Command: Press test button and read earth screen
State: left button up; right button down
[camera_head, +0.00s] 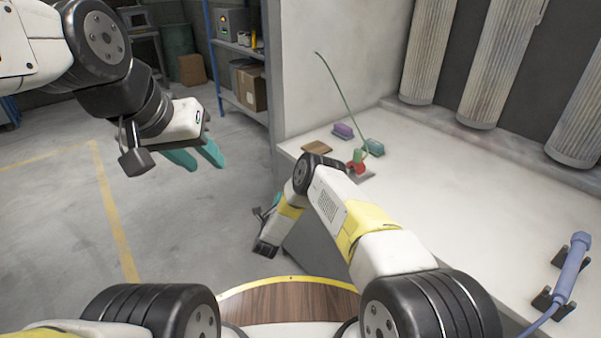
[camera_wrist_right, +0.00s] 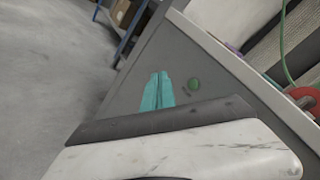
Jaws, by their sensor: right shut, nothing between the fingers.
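I cannot make out an earth screen in either view.
The white counter (camera_head: 460,190) holds a red part (camera_head: 356,163) with a green wire, purple (camera_head: 343,131) and teal (camera_head: 374,147) blocks, and a brown board (camera_head: 317,148). A blue handset (camera_head: 571,268) rests in black cradles. Shelves (camera_head: 238,70) stand behind; floor at left is clear.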

jog(key=shift+w+d, duration=0.1)
jog(key=w+d, duration=0.5)
jog(key=d, duration=0.2)
dwell(2.3)
jog(key=shift+w+d, duration=0.25)
jog(key=shift+d, duration=0.05)
jog(key=shift+w+d, duration=0.25)
jog(key=shift+d, duration=0.1)
dwell(0.8)
jog(key=shift+s+a, duration=0.5)
jog(key=shift+a, duration=0.15)
jog(key=shift+s+a, duration=0.1)
jog(key=shift+s+a, duration=0.7)
jog(key=shift+a, duration=0.25)
jog(key=shift+s+a, duration=0.65)
jog(key=shift+a, duration=0.3)
